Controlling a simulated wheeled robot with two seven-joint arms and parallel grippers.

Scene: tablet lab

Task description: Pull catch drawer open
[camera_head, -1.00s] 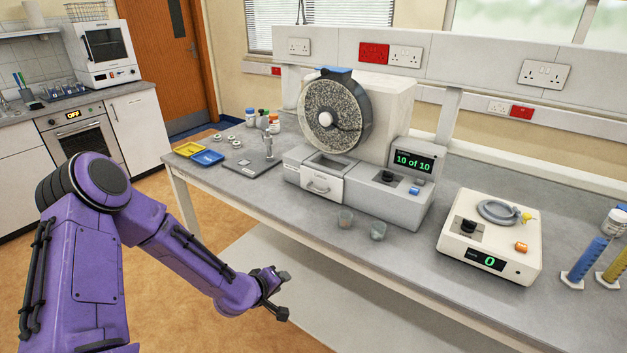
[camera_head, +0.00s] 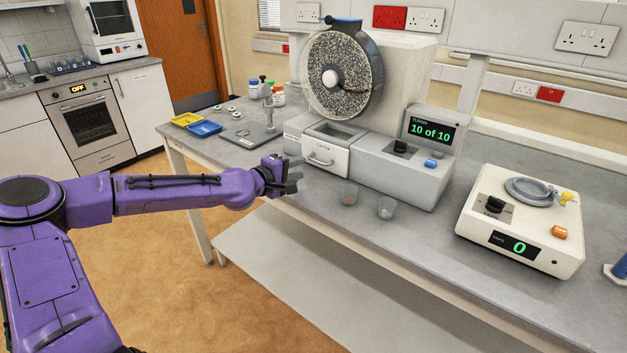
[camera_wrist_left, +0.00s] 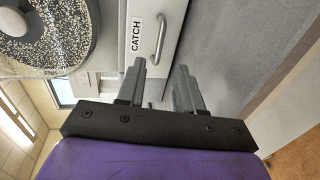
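The catch drawer (camera_head: 325,158) is the white-fronted drawer under the speckled drum, at the left of the grey machine base. Its front carries a curved metal handle (camera_head: 320,161). In the left wrist view the drawer front (camera_wrist_left: 140,60) shows a "CATCH" label and the handle (camera_wrist_left: 160,40). My left gripper (camera_head: 292,180) is just left of and in front of the drawer front, above the bench edge. In the left wrist view its two fingers (camera_wrist_left: 158,78) are apart with nothing between them, short of the handle. My right gripper is not in view.
The drum (camera_head: 342,75) stands above the drawer. A tester with a "0" display (camera_head: 514,246) is at right. Yellow and blue trays (camera_head: 204,129) lie at left. Open floor lies before the bench.

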